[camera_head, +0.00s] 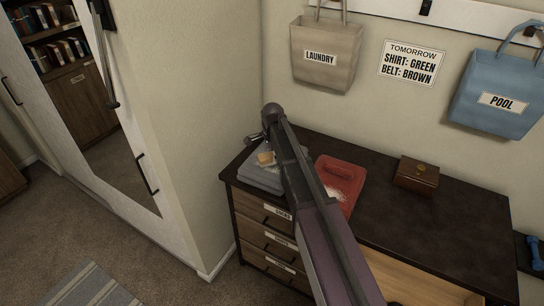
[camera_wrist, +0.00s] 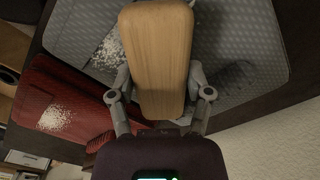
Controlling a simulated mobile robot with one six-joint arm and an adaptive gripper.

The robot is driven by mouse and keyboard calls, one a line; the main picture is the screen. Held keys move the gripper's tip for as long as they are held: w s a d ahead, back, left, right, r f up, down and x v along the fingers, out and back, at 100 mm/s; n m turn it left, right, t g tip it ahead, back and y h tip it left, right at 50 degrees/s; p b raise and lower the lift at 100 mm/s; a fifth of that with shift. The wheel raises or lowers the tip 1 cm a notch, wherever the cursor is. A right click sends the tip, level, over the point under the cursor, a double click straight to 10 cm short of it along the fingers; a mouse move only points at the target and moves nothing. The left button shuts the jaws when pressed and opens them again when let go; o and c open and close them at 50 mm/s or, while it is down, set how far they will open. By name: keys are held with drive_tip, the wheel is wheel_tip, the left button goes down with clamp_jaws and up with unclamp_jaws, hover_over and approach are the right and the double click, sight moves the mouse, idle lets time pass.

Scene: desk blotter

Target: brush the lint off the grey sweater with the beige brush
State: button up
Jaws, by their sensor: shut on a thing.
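The grey sweater (camera_head: 258,176) lies folded on the left end of the dark dresser top. In the wrist view the sweater (camera_wrist: 75,30) fills the upper part, with a patch of white lint (camera_wrist: 107,50) left of the brush. The beige brush (camera_wrist: 157,55) has a wooden back facing the wrist camera. My gripper (camera_wrist: 160,95) is shut on the brush, its fingers on both sides of it, over the sweater. In the head view the brush (camera_head: 266,158) shows small beside my arm. Whether its bristles touch the sweater is hidden.
A red folded garment (camera_head: 342,176) with white lint lies right of the grey sweater. A small brown box (camera_head: 417,175) stands farther right on the dresser (camera_head: 455,215). Laundry (camera_head: 325,55) and pool (camera_head: 497,95) bags hang above. The dresser top between red garment and box is clear.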

sight(267, 177)
drive_tip(key=shift+s+d, duration=0.1)
drive_tip(key=shift+s+d+f, duration=0.1)
drive_tip(key=shift+s+d, duration=0.3)
drive_tip(key=shift+d, duration=0.2)
drive_tip(key=shift+c, duration=0.8)
drive_tip(key=shift+s, duration=0.15)
drive_tip(key=shift+s+a, duration=0.55)
drive_tip(key=shift+s, duration=0.15)
drive_tip(key=shift+s+a, duration=0.5)
drive_tip(key=shift+s, duration=0.2)
drive_tip(key=shift+s+a, duration=0.5)
drive_tip(key=shift+s, duration=0.35)
drive_tip(key=shift+s+a, duration=0.5)
drive_tip(key=shift+s, duration=0.35)
drive_tip(key=shift+d, duration=0.1)
